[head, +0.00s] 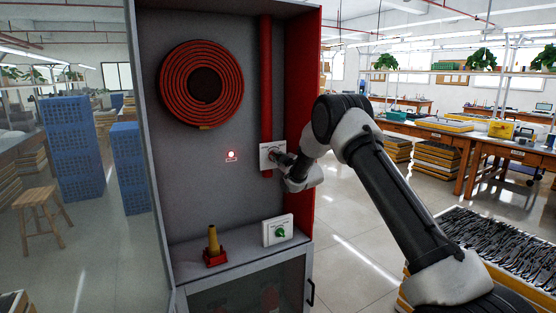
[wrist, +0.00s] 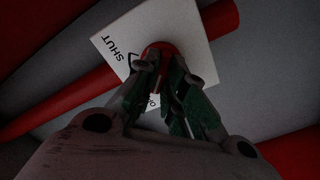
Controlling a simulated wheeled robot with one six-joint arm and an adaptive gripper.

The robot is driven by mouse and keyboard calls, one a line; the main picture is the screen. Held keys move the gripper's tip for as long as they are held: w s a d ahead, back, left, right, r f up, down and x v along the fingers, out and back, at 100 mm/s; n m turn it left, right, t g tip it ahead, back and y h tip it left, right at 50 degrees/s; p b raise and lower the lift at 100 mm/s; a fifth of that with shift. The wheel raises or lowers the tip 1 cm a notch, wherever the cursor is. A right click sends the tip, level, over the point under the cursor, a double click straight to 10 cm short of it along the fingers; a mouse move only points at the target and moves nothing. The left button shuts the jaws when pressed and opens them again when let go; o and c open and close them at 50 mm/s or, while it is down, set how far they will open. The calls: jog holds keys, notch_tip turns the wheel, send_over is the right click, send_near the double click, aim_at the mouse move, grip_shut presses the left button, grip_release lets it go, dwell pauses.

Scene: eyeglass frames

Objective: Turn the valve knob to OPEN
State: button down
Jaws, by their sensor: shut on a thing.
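The valve knob is red and shows in the wrist view (wrist: 158,48), on a white plate (wrist: 196,32) marked SHUT. Part of another label, starting with O, shows between my fingers; the rest is hidden. My gripper (wrist: 166,66) is shut on the knob, one finger on each side. In the head view the white plate (head: 265,151) sits on the red pipe (head: 266,80) inside the cabinet, and my gripper (head: 276,159) reaches it from the right. The knob is mostly hidden there by my gripper, and I cannot tell exactly where it points.
A red hose reel (head: 201,52) hangs on the cabinet's back wall, with a small lit red lamp (head: 231,155) below. A yellow nozzle on a red base (head: 214,248) and a white box with a green knob (head: 279,232) stand on the shelf. The cabinet's red side wall is close by.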

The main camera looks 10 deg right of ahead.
jog(key=c, duration=1.5)
grip_release()
jog(key=shift+s, duration=0.1)
jog(key=v, duration=1.1)
jog(key=shift+s, duration=0.35)
jog(key=shift+d, duration=0.1)
